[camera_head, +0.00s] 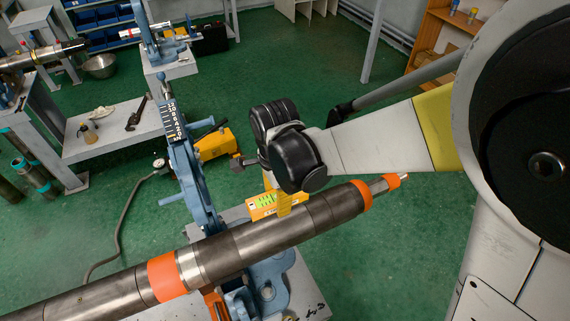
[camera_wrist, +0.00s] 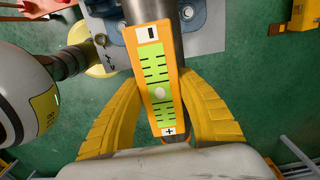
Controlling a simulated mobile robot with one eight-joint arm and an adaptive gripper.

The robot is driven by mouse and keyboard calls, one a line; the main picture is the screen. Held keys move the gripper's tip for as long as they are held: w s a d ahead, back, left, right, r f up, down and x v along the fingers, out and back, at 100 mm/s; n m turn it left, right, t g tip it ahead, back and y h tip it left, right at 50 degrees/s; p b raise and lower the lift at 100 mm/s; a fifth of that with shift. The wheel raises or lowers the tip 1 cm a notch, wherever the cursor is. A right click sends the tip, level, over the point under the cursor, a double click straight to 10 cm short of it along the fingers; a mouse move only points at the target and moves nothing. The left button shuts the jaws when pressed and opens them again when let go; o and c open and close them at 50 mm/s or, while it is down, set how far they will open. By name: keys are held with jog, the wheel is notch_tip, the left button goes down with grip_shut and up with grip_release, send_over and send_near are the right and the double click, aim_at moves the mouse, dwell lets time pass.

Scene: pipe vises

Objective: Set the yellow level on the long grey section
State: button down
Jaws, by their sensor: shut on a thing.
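The yellow level (camera_head: 263,207) has a bright green face and is in my gripper (camera_head: 287,197). In the wrist view the level (camera_wrist: 160,85) lies between the two yellow fingers, which close on its sides. The long grey section (camera_head: 262,241) is a dark metal pipe slanting from lower left to upper right, between two orange bands. The level is at the top of this section, roughly along it. I cannot tell whether it touches the pipe. In the wrist view the pipe (camera_wrist: 163,14) shows beyond the level's far end.
A blue pipe vise (camera_head: 200,190) stands behind the pipe at the left. A narrower pipe end (camera_head: 380,187) sticks out at the right. A side table (camera_head: 110,135) with small tools stands at the left. Green floor is open behind.

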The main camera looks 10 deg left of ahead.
aim_at(279, 221)
jog(key=shift+f+b, duration=2.7)
jog(key=shift+f, duration=1.05)
jog(key=shift+f+b, duration=0.45)
jog(key=shift+b, duration=0.15)
jog(key=c, duration=0.8)
grip_release()
jog(key=shift+r, duration=0.15)
jog(key=shift+r+p, duration=2.5)
jog(key=shift+r, duration=0.85)
